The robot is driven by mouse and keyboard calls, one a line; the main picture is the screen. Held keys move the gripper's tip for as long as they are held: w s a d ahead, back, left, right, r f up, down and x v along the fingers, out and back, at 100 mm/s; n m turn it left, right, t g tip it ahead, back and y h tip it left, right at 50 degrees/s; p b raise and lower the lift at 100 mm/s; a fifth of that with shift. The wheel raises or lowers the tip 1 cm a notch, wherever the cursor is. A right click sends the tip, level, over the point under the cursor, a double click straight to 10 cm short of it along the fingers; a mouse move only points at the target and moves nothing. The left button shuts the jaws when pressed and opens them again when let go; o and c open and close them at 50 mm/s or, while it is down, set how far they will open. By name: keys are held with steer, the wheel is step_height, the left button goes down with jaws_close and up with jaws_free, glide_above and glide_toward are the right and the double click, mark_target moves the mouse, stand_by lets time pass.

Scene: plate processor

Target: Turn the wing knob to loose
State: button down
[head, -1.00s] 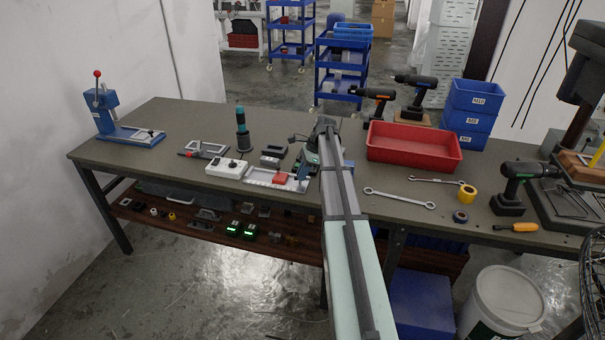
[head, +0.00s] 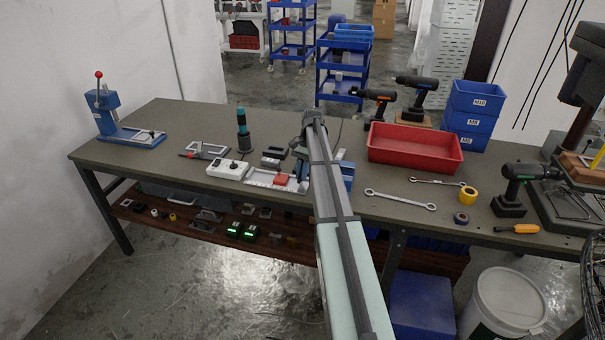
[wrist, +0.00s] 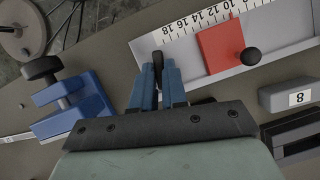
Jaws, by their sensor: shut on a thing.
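The wing knob (wrist: 158,62) is a small dark upright piece seen between my fingertips in the wrist view, at the left part of the white ruled fixture (wrist: 292,40). My gripper (wrist: 157,76) has blue fingers and is shut on the knob. The fingers hide most of the knob, so its angle cannot be read clearly. A red block (wrist: 218,45) with a black ball knob (wrist: 251,56) sits on the fixture to the right. In the head view the red block (head: 281,180) shows left of my arm, and the arm hides the wing knob.
A blue clamp-like device with a black knob (wrist: 72,100) stands left of my gripper in the wrist view. A grey block labelled 8 (wrist: 291,96) lies to the right. In the head view, a red bin (head: 414,149) and wrenches (head: 400,200) are right of my arm.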

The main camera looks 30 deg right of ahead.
steer(key=shift+w+n+h, duration=0.1)
steer(key=shift+n+h, duration=0.2)
steer(key=shift+n, duration=0.8)
steer(key=shift+g, duration=0.3)
steer(key=c, duration=1.2)
jaws_free()
steer(key=shift+o, duration=0.2)
steer(key=shift+r, duration=0.1)
steer(key=shift+w+d+r, duration=0.15)
steer(key=shift+w+r, duration=0.05)
steer(key=shift+r, duration=0.3)
steer(key=v, duration=0.3)
steer(key=shift+w+d+r, duration=0.15)
steer(key=shift+r, duration=0.15)
steer(key=w+d, duration=0.8)
steer(key=shift+w+d, duration=0.15)
steer(key=shift+d, duration=0.05)
